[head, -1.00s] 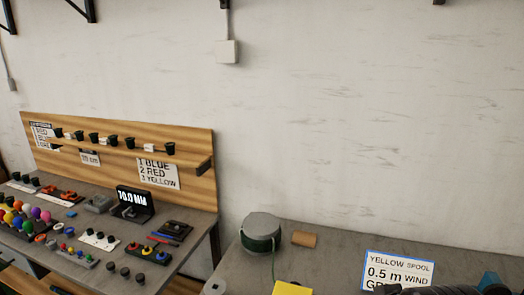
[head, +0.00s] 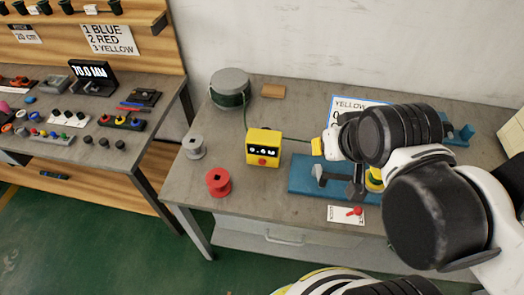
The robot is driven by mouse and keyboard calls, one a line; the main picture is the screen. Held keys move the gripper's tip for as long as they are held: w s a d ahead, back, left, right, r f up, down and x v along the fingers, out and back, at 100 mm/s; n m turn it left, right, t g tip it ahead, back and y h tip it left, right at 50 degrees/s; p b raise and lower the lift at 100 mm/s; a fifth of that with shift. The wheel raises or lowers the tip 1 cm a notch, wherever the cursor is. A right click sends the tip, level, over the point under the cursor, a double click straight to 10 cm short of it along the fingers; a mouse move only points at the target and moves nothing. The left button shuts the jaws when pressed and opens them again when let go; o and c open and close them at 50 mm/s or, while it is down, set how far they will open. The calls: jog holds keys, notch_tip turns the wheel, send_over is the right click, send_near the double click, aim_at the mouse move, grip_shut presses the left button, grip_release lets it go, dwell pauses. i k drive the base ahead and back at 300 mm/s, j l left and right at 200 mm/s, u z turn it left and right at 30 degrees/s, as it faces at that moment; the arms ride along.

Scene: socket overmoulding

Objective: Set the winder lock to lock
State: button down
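The winder is a blue base (head: 303,176) on the right-hand table, with a dark grey upright part (head: 357,180) and a yellow spool (head: 374,180) partly hidden by my arm. In front of it lies a white label plate with a red lever (head: 354,211), which looks like the winder lock; its lettering is too small to read. My gripper (head: 331,143) is above and behind the blue base, apart from the red lever. A small yellow piece (head: 317,147) shows at its left side, at the end of a dark cable. My arm hides most of the fingers.
A yellow meter box (head: 263,147) stands left of the winder, with a cable from the green drum (head: 230,88). A red spool (head: 218,181) and a grey spool (head: 194,146) stand near the left edge. The table between red spool and label plate is clear.

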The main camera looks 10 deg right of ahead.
aim_at(358, 211)
jog(key=z, duration=0.85)
jog(key=k+j+u, duration=0.2)
jog(key=k+j, duration=0.1)
jog(key=j, duration=0.05)
